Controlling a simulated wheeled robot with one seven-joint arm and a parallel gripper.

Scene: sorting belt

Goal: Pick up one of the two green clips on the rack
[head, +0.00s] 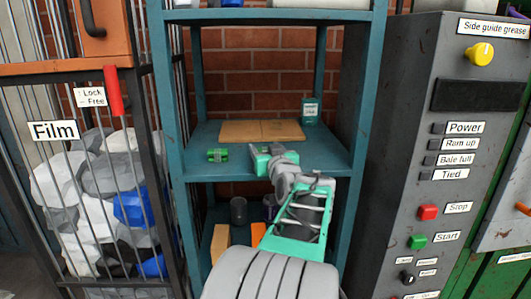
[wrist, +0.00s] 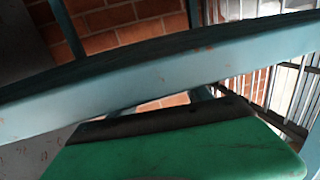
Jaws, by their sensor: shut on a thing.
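One green clip (head: 217,155) lies on the rack's middle shelf, near its front left. My gripper (head: 264,160) is over the same shelf, to the right of that clip and apart from it. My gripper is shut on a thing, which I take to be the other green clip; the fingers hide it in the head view. In the wrist view, a large green surface with a dark edge (wrist: 180,145) fills the lower part. I cannot tell there whether it is the held clip or part of my gripper.
The teal rack (head: 178,130) has uprights on both sides. Several items sit on the shelf below. A wire cage of film (head: 95,185) is left; a grey control panel (head: 425,150) is right.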

